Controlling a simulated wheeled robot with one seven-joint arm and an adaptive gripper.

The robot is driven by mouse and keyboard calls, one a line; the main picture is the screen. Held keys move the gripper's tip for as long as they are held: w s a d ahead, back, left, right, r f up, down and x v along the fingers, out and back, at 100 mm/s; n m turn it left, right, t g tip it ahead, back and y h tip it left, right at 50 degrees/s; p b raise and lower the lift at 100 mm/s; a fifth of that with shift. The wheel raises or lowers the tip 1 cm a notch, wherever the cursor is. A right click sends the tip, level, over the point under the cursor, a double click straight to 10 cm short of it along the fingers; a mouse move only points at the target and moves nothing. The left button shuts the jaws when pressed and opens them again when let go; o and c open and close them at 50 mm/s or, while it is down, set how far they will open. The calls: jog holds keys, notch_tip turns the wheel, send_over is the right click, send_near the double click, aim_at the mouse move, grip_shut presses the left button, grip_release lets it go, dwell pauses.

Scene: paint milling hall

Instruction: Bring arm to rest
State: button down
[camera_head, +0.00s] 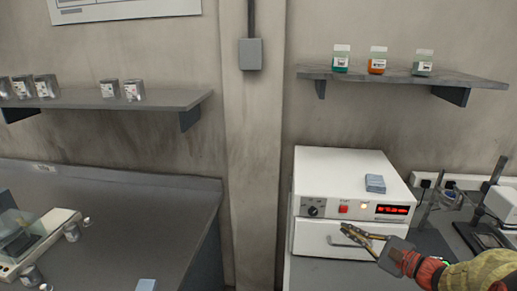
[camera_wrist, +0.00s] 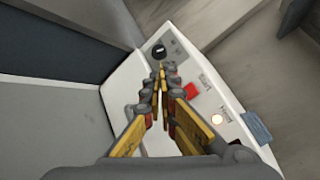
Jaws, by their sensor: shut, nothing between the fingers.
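My gripper (camera_head: 350,233) is in front of the white machine (camera_head: 352,167), by its lower front panel and handle, coming in from the lower right. In the wrist view my gripper (camera_wrist: 160,75) has its yellow-and-grey fingers together with nothing between them. The tips overlap the machine's front (camera_wrist: 125,90) near the black knob in that view; I cannot tell whether they touch it. The machine has a black knob (camera_head: 312,211), a red button (camera_head: 343,209), a lit lamp and a red display (camera_head: 391,210).
A shelf (camera_head: 450,78) above holds three small jars. Lab devices (camera_head: 500,205) stand at the right. At left are a bench (camera_head: 130,205) with a scale (camera_head: 35,243) and a shelf (camera_head: 170,100) with several cans.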

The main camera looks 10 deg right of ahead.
jog(key=s+a+f+n+g+h, duration=0.1)
jog(key=s+a+f+n+g, duration=0.35)
jog(key=s, duration=0.35)
jog(key=s+a+f+n+g+h, duration=0.1)
jog(key=s+a+f+n+g, duration=0.4)
jog(key=s, duration=0.3)
jog(key=s+r+n+g+h, duration=0.2)
jog(key=s+r+n+h, duration=0.1)
jog(key=s+n+h, duration=0.4)
jog(key=s+a+r+n+t, duration=0.2)
jog(key=a+r+n, duration=0.2)
jog(key=a+r, duration=0.2)
jog(key=shift+s+a+r+y, duration=0.2)
jog(key=shift+a+r+y, duration=0.1)
jog(key=shift+r, duration=0.1)
jog(key=shift+t, duration=0.25)
dwell(4.4)
